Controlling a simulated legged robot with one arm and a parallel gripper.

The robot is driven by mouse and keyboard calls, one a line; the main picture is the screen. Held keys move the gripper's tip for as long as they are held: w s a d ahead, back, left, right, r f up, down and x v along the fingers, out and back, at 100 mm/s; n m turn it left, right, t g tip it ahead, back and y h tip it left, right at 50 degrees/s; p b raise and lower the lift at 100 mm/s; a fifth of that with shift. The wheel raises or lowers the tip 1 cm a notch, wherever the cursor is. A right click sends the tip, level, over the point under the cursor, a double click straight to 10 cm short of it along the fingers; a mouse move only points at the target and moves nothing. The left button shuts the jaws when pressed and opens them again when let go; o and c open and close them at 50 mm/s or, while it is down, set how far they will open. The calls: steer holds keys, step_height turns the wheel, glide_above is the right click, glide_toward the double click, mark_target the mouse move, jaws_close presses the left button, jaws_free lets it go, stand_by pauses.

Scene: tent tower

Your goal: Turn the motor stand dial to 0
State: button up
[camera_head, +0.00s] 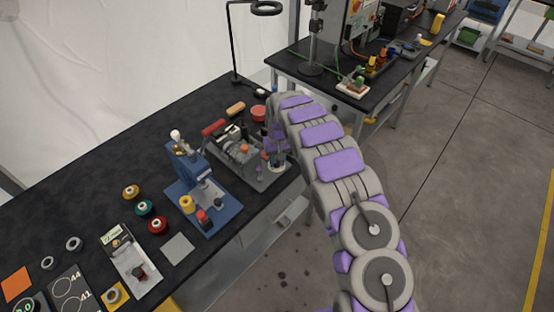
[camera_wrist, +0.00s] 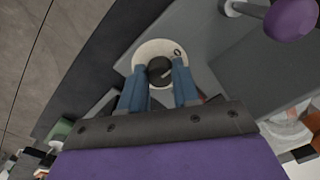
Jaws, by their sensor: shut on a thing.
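In the wrist view the dial (camera_wrist: 158,66) is a dark round knob with a thin light line on it. It sits on a pale round plate (camera_wrist: 147,50) with a small dark mark near its upper right that looks like a 0. The light line does not seem to point at that mark. My gripper (camera_wrist: 160,73) has its blue fingers on either side of the knob, shut on it. In the head view my gripper (camera_head: 276,150) is over the right end of the motor stand (camera_head: 240,154), and the dial is hidden.
A blue-based press (camera_head: 205,207) stands left of the motor stand on the dark bench. Several coloured spools (camera_head: 144,208) lie farther left. A purple knob (camera_wrist: 291,18) is at the upper right in the wrist view. The floor (camera_head: 470,180) on the right is clear.

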steer(key=o, duration=1)
steer(key=shift+w+a, duration=0.1)
steer(key=shift+o, duration=0.2)
step_height(320, 180, up, 17)
steer(key=p, duration=0.1)
steer(key=shift+w+d+r+p, duration=0.15)
steer(key=shift+d+r+p, duration=0.1)
steer(key=shift+p, duration=0.15)
steer(key=shift+d, duration=0.1)
steer(key=s+d+r+m+b, duration=0.1)
steer(key=s+d+r, duration=0.35)
steer(key=s, duration=0.25)
steer(key=s+d+r+m+h, duration=0.1)
steer(key=s+d+r, duration=0.3)
steer(key=s+d, duration=0.25)
steer(key=s+d+r+m+b, duration=0.1)
steer(key=s+d+r, duration=0.3)
steer(key=s, duration=0.3)
steer(key=s+d+f, duration=0.2)
steer(key=s, duration=1.3)
steer(key=s+d+f+g, duration=0.1)
steer(key=s+d+f, duration=0.1)
steer(key=s, duration=1.3)
steer(key=shift+m+g+y+b, duration=0.3)
steer(key=shift+m+b, duration=0.1)
